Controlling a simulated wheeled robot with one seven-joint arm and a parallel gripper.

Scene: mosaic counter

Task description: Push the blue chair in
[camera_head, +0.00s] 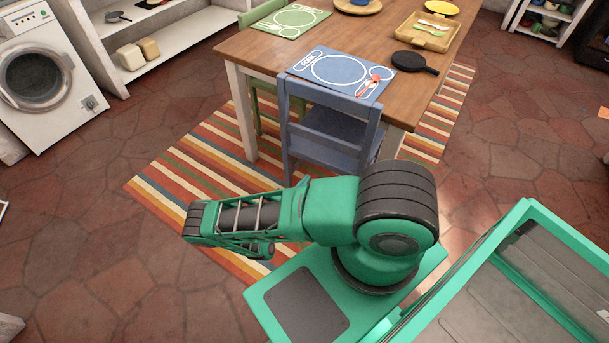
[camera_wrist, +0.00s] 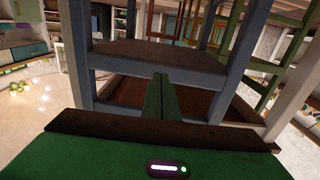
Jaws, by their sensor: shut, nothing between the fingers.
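The blue chair (camera_head: 330,146) stands upright at the near end of the wooden table (camera_head: 225,47), with its back toward me. Part of its seat extends under the tabletop. In the wrist view the chair (camera_wrist: 76,45) fills the middle, seen from low down, with its legs and crossbars ahead. My gripper (camera_wrist: 165,83) is shut and empty, its fingertips pointing at the chair's lower part. I cannot tell whether they touch it. In the head view my arm reaches left in front of the chair, and the fingertips cannot be made out there.
A green chair (camera_head: 266,108) stands at the table's left side. A striped rug (camera_head: 185,185) lies under the table and chairs. A blue placemat (camera_head: 338,72), a black pan (camera_head: 413,62) and a tray (camera_head: 424,44) rest on the table. The tiled floor at left is clear.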

